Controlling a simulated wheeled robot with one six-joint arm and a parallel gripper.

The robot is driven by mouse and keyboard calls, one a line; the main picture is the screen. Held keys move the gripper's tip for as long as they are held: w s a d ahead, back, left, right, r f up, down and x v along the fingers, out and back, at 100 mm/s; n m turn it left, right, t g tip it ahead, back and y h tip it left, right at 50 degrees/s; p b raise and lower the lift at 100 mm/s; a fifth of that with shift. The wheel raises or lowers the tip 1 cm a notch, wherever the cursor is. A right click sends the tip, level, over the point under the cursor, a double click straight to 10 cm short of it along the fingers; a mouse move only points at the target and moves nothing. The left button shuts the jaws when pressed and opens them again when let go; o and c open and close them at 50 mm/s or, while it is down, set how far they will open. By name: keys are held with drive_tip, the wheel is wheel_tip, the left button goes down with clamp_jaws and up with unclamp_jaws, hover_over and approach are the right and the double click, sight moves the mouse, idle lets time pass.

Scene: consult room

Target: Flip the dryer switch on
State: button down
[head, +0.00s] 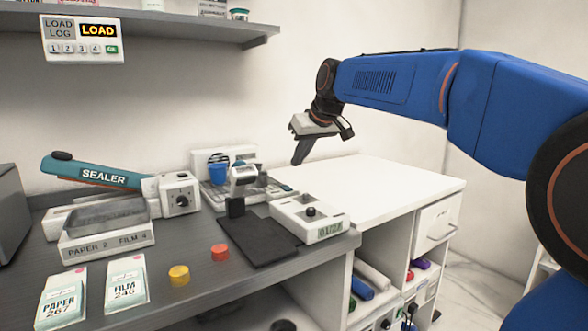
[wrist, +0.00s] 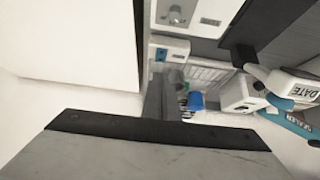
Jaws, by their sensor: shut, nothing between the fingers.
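I cannot read a dryer label on any device, so I cannot tell for sure which switch is the dryer's. A small pale box (wrist: 168,52) with a blue label lies close by in the wrist view. My gripper (head: 299,160) is shut and empty, pointing down in the air above the back of the counter; its dark fingers show in the wrist view (wrist: 163,100).
The white desk (head: 390,190) at right is clear. A shelf (head: 150,30) overhangs the left.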

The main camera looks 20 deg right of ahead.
drive_tip(key=s+d+r, duration=0.1)
drive_tip(key=s+r, duration=0.2)
drive_tip(key=s, duration=0.1)
drive_tip(key=shift+s+d+r, duration=0.3)
drive_tip(key=shift+s+r, duration=0.05)
